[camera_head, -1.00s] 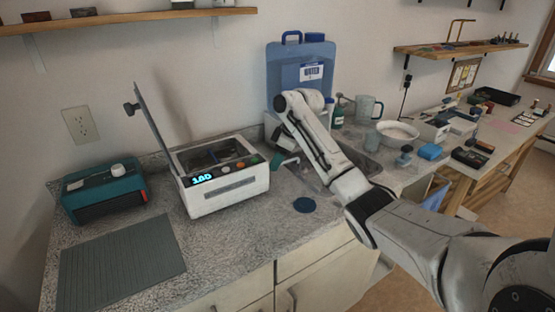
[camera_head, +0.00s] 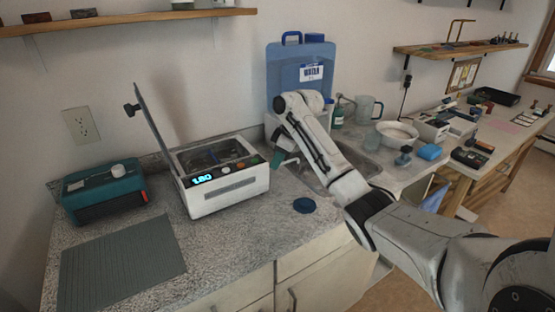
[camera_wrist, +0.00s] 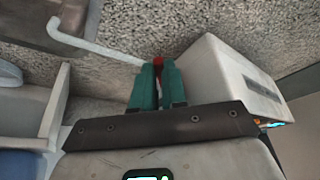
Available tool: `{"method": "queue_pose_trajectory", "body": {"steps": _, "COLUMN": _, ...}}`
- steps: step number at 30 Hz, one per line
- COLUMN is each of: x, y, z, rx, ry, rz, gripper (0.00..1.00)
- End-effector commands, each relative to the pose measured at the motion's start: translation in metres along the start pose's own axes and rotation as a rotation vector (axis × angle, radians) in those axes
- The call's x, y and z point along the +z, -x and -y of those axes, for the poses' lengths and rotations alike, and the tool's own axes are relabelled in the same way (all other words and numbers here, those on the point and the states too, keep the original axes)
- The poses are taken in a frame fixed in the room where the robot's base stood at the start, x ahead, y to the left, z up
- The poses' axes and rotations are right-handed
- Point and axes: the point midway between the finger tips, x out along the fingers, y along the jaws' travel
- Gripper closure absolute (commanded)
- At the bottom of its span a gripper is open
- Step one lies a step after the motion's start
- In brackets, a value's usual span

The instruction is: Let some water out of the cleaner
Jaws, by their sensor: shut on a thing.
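The cleaner (camera_head: 228,194) is a white box on the counter with its lid (camera_head: 155,130) raised and a lit blue display on its front. It also shows at the right of the wrist view (camera_wrist: 230,85). My gripper (camera_wrist: 157,72), with teal fingers, is shut on a small red part (camera_wrist: 158,61) beside the cleaner's side. In the head view my gripper (camera_head: 278,158) is at the cleaner's right side, partly hidden by my arm. A thin pale pipe (camera_wrist: 98,48) runs from near the red part toward the sink (camera_wrist: 55,22). I cannot make out any flowing water.
The sink (camera_head: 362,166) lies right of the cleaner, behind my arm. A blue water jug (camera_head: 300,72) stands at the back. The front counter is mostly clear.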

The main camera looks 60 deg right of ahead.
Motion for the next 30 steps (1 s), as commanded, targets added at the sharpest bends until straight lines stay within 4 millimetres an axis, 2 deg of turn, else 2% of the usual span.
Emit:
{"method": "queue_pose_trajectory", "body": {"steps": 21, "x": -0.007, "y": 0.001, "z": 0.023, "rx": 0.177, "ry": -0.433, "rz": 0.001, "gripper": 1.00}}
{"method": "queue_pose_trajectory", "body": {"steps": 30, "x": -0.009, "y": -0.002, "z": 0.027, "rx": 0.228, "ry": -0.552, "rz": 0.000, "gripper": 1.00}}
